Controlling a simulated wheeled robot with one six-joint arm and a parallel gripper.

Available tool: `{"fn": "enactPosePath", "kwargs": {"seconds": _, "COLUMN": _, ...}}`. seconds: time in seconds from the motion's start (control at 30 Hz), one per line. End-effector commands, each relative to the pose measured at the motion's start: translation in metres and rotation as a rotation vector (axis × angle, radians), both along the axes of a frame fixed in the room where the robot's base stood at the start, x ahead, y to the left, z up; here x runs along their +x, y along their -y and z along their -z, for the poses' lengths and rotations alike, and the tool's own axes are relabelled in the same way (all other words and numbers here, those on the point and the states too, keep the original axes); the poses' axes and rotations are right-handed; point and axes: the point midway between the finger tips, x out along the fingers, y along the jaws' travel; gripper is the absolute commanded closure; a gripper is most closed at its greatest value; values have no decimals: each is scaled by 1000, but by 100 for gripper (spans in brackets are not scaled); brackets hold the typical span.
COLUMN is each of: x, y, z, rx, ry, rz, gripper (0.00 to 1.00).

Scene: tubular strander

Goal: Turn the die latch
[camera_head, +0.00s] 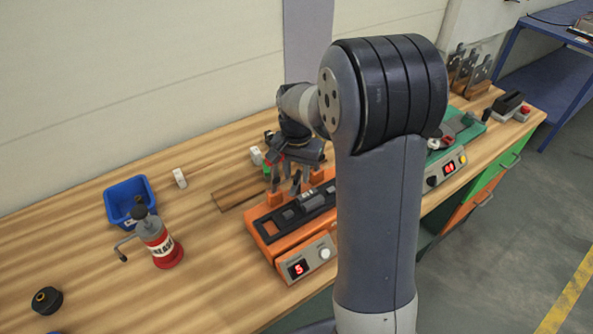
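The orange machine (262,228) stands on the wooden bench, with a dark bed along its top and a front panel with a red display and a white knob. My gripper (290,186) hangs over the back left part of this machine, with its fingers pointing down. The fingers are small and dark here, and I cannot tell their gap or whether they touch anything. I cannot make out the die latch for certain. My arm's thick column hides the right end of the orange machine.
A blue bin (127,196), a red hand-cranked grinder (163,247) and a black round part (47,300) are on the left of the bench. A wooden board (238,193) lies behind the machine. A green machine (447,160) stands to the right. The front left bench is mostly clear.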

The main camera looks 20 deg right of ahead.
Motion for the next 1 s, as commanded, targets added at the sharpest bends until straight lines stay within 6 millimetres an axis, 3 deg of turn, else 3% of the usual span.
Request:
{"fn": "enactPosePath", "kwargs": {"seconds": 0.17, "x": 1, "y": 0, "z": -19, "rx": 0, "ry": 5, "rz": 0, "gripper": 67}}
{"fn": "enactPosePath", "kwargs": {"seconds": 0.4, "x": 1, "y": 0, "z": -68, "rx": 0, "ry": 7, "rz": 0, "gripper": 67}}
{"fn": "enactPosePath", "kwargs": {"seconds": 0.6, "x": 1, "y": 0, "z": -98, "rx": 0, "ry": 4, "rz": 0, "gripper": 67}}
{"fn": "enactPosePath", "kwargs": {"seconds": 1.0, "x": 0, "y": 0, "z": -108, "rx": 0, "ry": 1, "rz": 0, "gripper": 67}}
